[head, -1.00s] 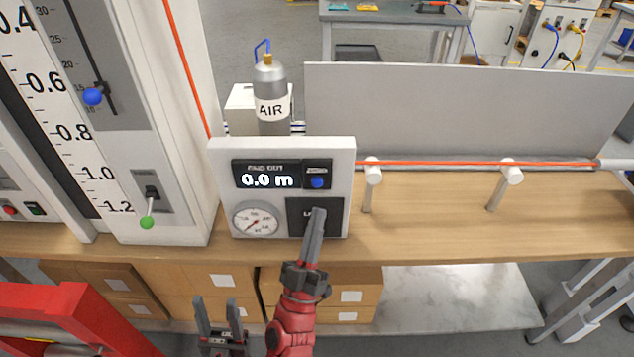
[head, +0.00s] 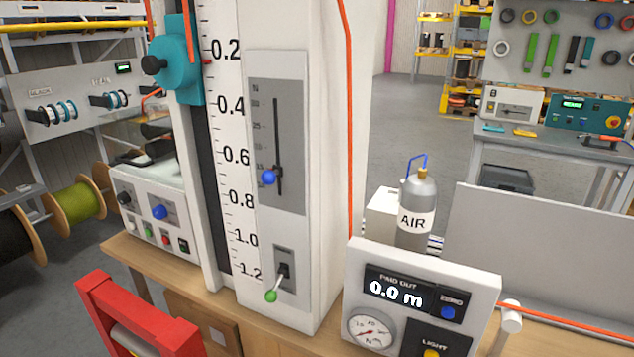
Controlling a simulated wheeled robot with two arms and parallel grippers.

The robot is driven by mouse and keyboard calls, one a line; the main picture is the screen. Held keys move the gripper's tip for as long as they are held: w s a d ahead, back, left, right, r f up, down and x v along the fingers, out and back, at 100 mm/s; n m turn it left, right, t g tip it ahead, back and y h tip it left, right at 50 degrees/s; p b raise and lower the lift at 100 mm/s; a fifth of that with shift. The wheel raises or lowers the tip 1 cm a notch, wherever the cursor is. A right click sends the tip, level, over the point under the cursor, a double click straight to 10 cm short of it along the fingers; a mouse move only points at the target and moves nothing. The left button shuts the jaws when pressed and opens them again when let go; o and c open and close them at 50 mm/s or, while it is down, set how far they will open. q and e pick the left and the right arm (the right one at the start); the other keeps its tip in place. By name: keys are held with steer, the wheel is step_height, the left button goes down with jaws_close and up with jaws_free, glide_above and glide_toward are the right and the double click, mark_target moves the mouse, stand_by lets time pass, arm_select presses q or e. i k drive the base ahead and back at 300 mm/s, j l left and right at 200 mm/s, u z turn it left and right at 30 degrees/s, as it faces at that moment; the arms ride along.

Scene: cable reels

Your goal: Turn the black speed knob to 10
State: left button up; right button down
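A white control box (head: 150,215) stands on the bench at the left, beside the tall scale column. A black knob (head: 125,198) sits at the left of its sloped front, with a blue knob (head: 159,212) to its right. Small buttons are below them, one red and one green. The knob's markings and pointer are too small to read. Another black knob (head: 153,65) is on the teal device (head: 178,62) higher up. Neither of my grippers shows in the head view now.
The scale column (head: 300,150) has a blue-knobbed slider (head: 268,177) and a green-tipped lever (head: 272,296). A meter box (head: 420,300) reading 0.0 m stands at the right. A red frame (head: 140,320) rises at the lower left, in front of the bench.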

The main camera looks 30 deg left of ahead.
mark_target(124, 197)
steer(key=u, duration=1.75)
